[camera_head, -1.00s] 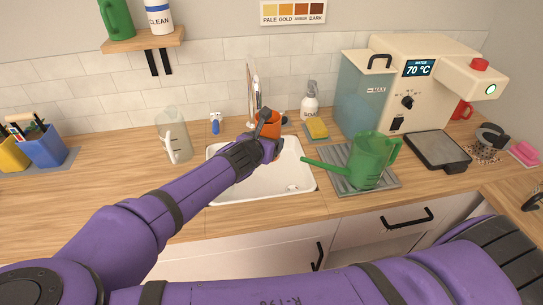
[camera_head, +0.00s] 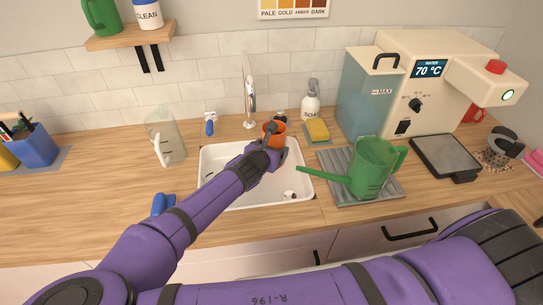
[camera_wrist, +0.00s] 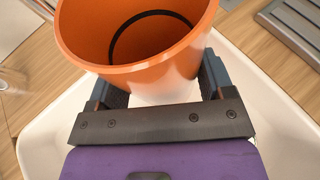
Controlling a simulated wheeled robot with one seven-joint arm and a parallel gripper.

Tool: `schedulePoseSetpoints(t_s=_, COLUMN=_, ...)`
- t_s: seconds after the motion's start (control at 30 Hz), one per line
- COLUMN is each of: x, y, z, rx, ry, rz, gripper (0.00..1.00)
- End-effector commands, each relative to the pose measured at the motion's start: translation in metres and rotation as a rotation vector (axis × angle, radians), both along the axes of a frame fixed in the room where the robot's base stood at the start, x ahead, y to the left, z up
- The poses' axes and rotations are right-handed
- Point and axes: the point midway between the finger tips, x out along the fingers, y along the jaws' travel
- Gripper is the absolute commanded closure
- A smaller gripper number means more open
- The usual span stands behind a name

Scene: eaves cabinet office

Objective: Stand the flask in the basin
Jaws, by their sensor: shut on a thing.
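The orange flask (camera_head: 274,129), open at the top, is held in my gripper (camera_head: 277,151) over the back part of the white basin (camera_head: 213,192). In the wrist view, the flask (camera_wrist: 150,52) fills the top middle, with its wide mouth facing the camera and a dark ring inside. My gripper (camera_wrist: 158,88) has a finger on each side of it and is shut on it. The white basin (camera_wrist: 40,125) shows below and around it. The flask's base is hidden, so I cannot tell whether it touches the basin floor.
A tall tap (camera_head: 249,100) stands behind the basin. A soap bottle (camera_head: 311,100) and yellow sponge (camera_head: 318,129) are at back right. A green watering can (camera_head: 372,168) stands on a grey mat to the right, its spout reaching towards the basin. A clear jug (camera_head: 166,140) stands left.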

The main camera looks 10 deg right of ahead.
Motion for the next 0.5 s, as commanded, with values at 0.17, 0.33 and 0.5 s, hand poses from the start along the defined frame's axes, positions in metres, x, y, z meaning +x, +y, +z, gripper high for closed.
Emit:
schedulePoseSetpoints(t_s=0.17, x=0.0, y=0.0, z=-0.024, rx=-0.003, ry=0.001, rz=0.001, gripper=0.6)
schedulePoseSetpoints(t_s=0.33, x=0.0, y=0.0, z=-0.027, rx=0.0, ry=-0.001, rz=0.0, gripper=0.6)
schedulePoseSetpoints(t_s=0.5, x=0.0, y=0.0, z=-0.028, rx=-0.001, ry=-0.001, rz=0.0, gripper=0.6)
